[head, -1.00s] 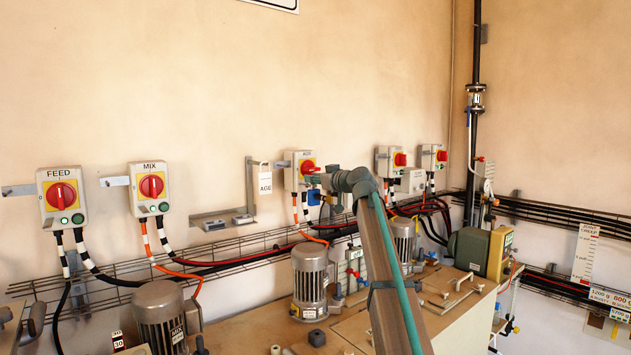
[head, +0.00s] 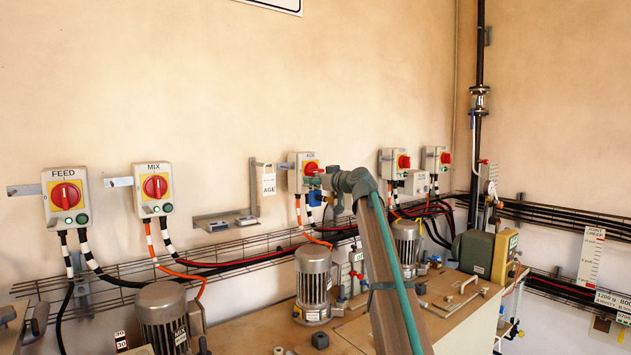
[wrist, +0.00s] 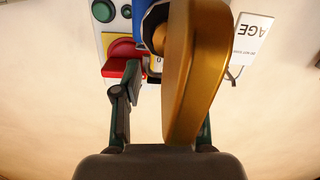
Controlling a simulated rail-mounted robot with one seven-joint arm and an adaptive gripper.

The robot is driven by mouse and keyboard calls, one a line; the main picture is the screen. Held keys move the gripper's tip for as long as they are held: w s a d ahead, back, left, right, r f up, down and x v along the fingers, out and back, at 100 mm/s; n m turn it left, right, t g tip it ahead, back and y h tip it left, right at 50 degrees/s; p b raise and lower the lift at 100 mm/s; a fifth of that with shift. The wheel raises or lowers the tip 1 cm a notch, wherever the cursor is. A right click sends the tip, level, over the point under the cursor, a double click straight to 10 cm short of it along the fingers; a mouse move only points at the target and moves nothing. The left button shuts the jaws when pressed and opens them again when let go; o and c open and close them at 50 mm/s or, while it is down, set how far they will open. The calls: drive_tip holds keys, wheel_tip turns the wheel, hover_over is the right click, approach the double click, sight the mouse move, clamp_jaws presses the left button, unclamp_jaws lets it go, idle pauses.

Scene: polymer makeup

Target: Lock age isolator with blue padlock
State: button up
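The AGE isolator (head: 302,172) is a pale box on the back wall with a red knob. In the wrist view its red knob (wrist: 122,50) and yellow plate show upside down. The blue padlock (head: 314,198) is at the lower right of the isolator, beside my gripper (head: 320,181). A blue part of it shows at the top of the wrist view (wrist: 146,22). A large gold-coloured piece lies close to the wrist camera and covers most of my gripper's right finger. The left finger stands apart from this piece. Whether the fingertips grip anything is hidden.
A white AGE tag (head: 268,184) hangs left of the isolator, above a small wall shelf (head: 225,221). FEED (head: 67,197) and MIX (head: 154,188) isolators are further left. Cables, a wire tray and motors (head: 313,285) lie below.

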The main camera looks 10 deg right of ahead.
drive_tip(key=shift+o, duration=0.3)
drive_tip(key=shift+s, duration=0.1)
drive_tip(key=v, duration=1.2)
drive_tip(key=shift+f, duration=0.1)
